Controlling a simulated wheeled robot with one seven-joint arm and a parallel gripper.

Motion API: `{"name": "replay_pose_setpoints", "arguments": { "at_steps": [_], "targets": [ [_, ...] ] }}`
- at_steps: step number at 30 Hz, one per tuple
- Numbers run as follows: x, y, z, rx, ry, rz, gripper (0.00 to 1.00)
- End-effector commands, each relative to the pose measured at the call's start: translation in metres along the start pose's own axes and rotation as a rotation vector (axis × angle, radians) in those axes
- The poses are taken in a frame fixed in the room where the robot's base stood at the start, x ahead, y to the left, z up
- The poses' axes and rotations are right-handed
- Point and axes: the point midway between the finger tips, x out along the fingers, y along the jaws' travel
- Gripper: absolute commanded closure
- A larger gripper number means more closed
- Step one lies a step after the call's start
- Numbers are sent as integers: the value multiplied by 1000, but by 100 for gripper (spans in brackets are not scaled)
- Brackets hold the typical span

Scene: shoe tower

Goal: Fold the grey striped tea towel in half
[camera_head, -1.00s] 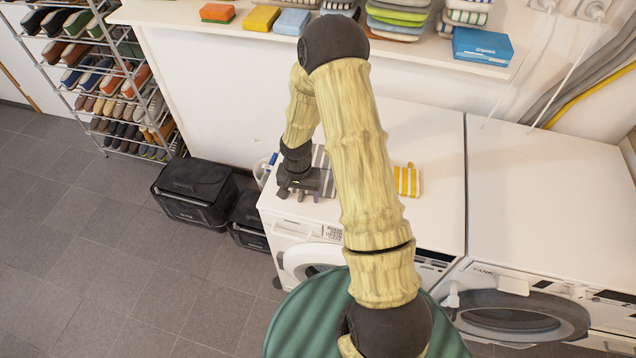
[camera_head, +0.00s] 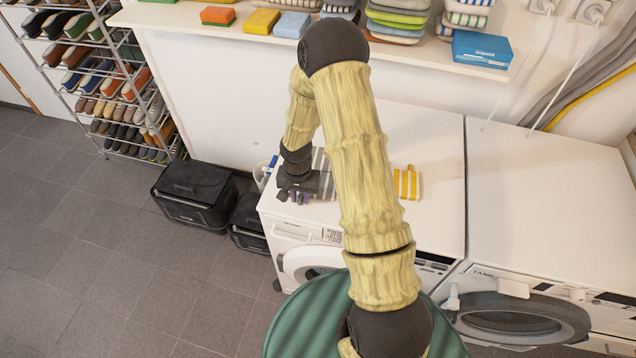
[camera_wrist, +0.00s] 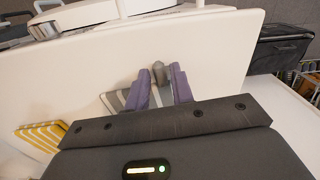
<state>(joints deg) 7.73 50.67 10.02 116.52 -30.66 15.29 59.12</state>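The grey striped tea towel (camera_head: 320,160) lies on the white top of the left washing machine, with grey and white stripes. In the head view my arm and gripper cover much of it. My gripper (camera_head: 294,197) points down over its left front part. In the wrist view the towel (camera_wrist: 113,100) shows left of the purple fingers. My gripper (camera_wrist: 159,72) has its fingertips apart there, with a small grey lump (camera_wrist: 158,74) between them. It looks like bunched cloth; I cannot tell whether both fingers touch it.
A yellow striped cloth (camera_head: 406,183) lies on the same top, right of the towel. A second white machine (camera_head: 545,190) stands at the right. A wall shelf (camera_head: 400,62) with folded cloths and a blue box (camera_head: 482,48) is behind. Black crates (camera_head: 195,195) stand on the floor at left.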

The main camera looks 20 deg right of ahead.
Motion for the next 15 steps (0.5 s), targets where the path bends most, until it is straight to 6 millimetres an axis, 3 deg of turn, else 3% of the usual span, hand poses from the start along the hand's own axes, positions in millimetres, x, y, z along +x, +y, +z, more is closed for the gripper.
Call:
{"name": "replay_pose_setpoints", "arguments": {
  "at_steps": [6,15],
  "targets": [
    [0,0,0,0,0,0,89],
    [-4,0,-1,0,-4,0,89]
  ]
}}
